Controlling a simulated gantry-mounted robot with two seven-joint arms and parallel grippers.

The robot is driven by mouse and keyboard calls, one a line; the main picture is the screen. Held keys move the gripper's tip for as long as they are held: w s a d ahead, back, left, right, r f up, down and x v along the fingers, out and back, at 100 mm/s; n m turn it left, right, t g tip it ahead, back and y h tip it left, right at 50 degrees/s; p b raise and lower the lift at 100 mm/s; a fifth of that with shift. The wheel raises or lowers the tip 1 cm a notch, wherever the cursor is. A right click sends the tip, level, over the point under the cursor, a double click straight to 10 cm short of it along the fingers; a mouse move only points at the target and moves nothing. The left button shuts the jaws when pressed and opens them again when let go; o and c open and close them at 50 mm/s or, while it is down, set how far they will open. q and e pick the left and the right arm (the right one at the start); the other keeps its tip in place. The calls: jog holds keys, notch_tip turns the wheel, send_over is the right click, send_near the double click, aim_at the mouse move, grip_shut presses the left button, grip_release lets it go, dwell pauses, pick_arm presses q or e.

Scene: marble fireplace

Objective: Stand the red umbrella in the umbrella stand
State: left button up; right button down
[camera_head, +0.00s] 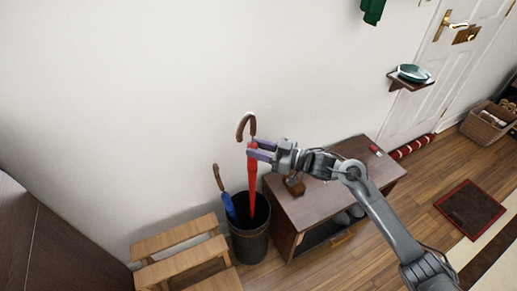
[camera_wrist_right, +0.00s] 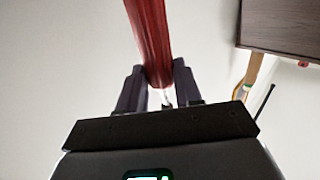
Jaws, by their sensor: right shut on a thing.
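The red umbrella (camera_head: 252,178) hangs nearly upright in the head view, its brown hooked handle up and its lower end over the dark mouth of the umbrella stand (camera_head: 250,247). I cannot tell how deep its tip is. My right gripper (camera_head: 256,151) is shut on the red umbrella just below the handle. In the right wrist view the red cloth (camera_wrist_right: 148,40) runs up from between my fingers (camera_wrist_right: 160,88). The stand is a dark round bin on the floor. A blue umbrella (camera_head: 230,207) leans in its left side. My left gripper is not in view.
A brown bench (camera_head: 330,205) stands right of the stand, and a wooden step stool (camera_head: 180,255) stands to its left. The white wall (camera_head: 140,90) is behind. A small wall shelf (camera_head: 397,84) holds a green dish.

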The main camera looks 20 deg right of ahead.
notch_tip(320, 180, down, 25)
jog(key=b, duration=1.3)
jog(key=shift+r, duration=0.15)
dwell(0.6)
jog(key=c, duration=0.7)
grip_release()
jog(key=p+v, duration=0.5)
jog(key=v, duration=0.5)
jog(key=shift+s+d, duration=0.25)
